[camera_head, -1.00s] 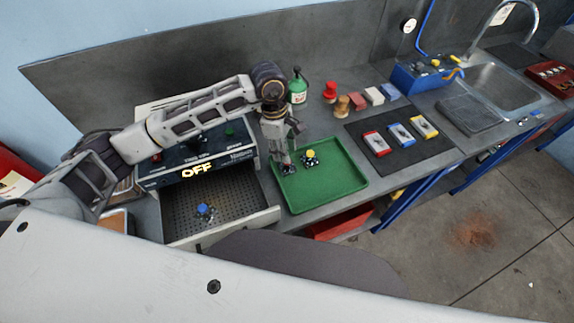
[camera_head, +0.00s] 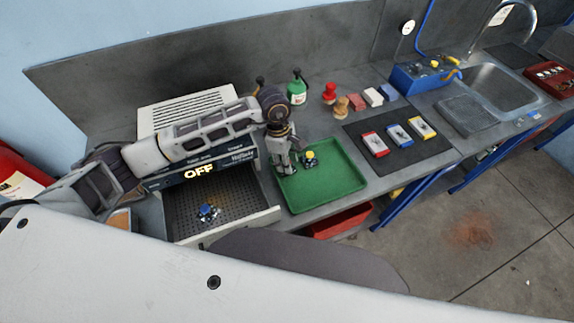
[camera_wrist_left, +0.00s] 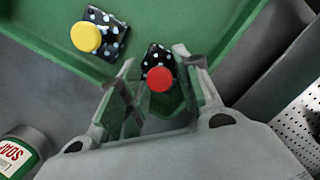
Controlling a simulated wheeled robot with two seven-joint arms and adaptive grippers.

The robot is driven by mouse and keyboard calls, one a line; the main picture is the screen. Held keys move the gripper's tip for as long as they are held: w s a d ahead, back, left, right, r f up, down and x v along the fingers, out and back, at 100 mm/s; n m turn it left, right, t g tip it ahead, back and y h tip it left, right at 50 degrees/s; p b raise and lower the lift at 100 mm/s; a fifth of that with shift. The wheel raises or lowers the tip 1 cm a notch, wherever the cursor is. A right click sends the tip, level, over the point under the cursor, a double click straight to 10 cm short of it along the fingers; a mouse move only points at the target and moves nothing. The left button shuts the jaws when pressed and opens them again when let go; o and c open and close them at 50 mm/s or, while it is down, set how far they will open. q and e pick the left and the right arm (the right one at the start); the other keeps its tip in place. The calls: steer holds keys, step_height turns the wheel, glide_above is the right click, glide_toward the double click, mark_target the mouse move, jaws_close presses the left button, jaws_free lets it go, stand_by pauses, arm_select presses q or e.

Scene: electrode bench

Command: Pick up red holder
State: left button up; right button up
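The red holder, a round red knob on a black speckled base, shows in the left wrist view (camera_wrist_left: 160,79) at the tray's edge, between my left gripper's fingers. My left gripper (camera_wrist_left: 160,85) is open, with its two fingers on either side of the red knob and visible gaps. In the head view my left gripper (camera_head: 286,170) points down at the left side of the green tray (camera_head: 335,192) and hides the red holder. A yellow holder (camera_head: 310,157) stands close by in the tray; it also shows in the left wrist view (camera_wrist_left: 86,37). My right gripper is not in view.
A grey perforated drawer (camera_head: 240,208) with a blue holder (camera_head: 208,211) lies left of the tray, below a device reading OFF (camera_head: 199,172). A green soap bottle (camera_head: 297,88) stands behind. A dark mat (camera_head: 400,155) with several coloured packs lies right.

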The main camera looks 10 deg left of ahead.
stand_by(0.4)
arm_select(q)
jaws_close()
steer(key=shift+r, duration=0.1)
step_height(320, 180, up, 8)
steer(key=shift+r+b, duration=0.1)
steer(key=shift+b, duration=0.85)
steer(key=shift+r, duration=0.8)
